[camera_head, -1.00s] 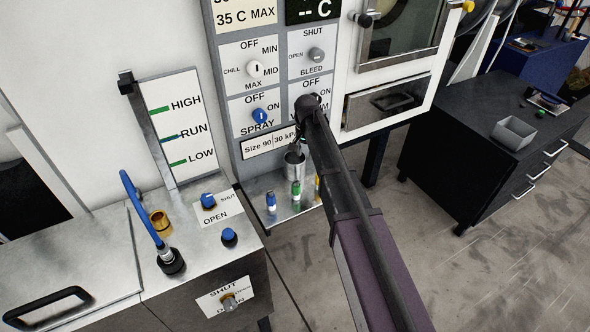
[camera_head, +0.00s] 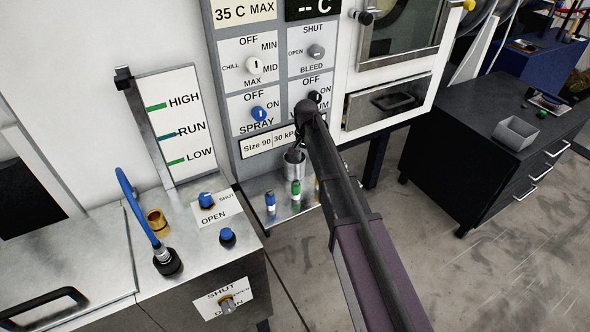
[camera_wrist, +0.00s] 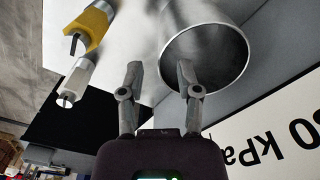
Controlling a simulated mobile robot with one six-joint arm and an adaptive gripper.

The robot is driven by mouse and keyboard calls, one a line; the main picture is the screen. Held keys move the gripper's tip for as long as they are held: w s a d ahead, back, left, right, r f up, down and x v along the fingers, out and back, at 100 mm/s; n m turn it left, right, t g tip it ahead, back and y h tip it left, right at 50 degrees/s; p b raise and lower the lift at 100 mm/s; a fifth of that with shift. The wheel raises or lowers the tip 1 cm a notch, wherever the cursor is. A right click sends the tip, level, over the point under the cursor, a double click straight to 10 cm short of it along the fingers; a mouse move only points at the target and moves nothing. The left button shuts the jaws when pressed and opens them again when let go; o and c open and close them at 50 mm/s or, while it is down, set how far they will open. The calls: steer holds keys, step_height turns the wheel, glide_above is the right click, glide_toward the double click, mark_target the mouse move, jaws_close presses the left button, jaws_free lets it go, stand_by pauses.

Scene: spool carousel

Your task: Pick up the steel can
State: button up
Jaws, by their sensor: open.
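The steel can (camera_head: 293,167) stands upright on a small metal shelf below the control panel, its open top facing up. In the wrist view the can (camera_wrist: 208,18) fills the upper right, with its round mouth towards the camera. My gripper (camera_wrist: 158,70) is open and empty. Its right finger overlaps the left part of the can's mouth, and its left finger is outside the rim. I cannot tell whether the right fingertip is inside the can or above it. In the head view my gripper (camera_head: 300,145) is just above the can, partly hidden by my arm.
A blue-topped vial (camera_head: 270,203) and a green vial (camera_head: 296,191) stand in front of the can on the shelf (camera_head: 284,212). The panel (camera_head: 238,160) rises close behind.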

mark_target(304, 176)
steer(key=shift+a+f+b, duration=0.1)
steer(key=shift+f+b, duration=1.8)
steer(key=shift+f, duration=0.25)
jaws_close()
